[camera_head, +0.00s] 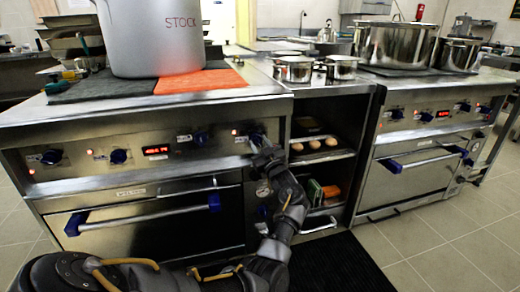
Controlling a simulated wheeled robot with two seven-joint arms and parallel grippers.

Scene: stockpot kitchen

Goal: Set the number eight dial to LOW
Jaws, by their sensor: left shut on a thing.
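The left stove's front panel (80,172) carries a row of dark blue dials with small labels, which are too small to read. My left gripper (262,146) is at the right end of this panel, shut on the rightmost blue dial (256,137). The gripper partly hides this dial, and I cannot read its number or its setting. Another blue dial (201,139) sits to its left, with a red display (157,151) further left. More dials (118,156) lie toward the panel's left end. My right gripper is not in view.
The oven door handle (145,218) juts out below the panel. Open shelves (322,155) separate this stove from the right stove (420,165). Floor (440,240) is clear at right.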

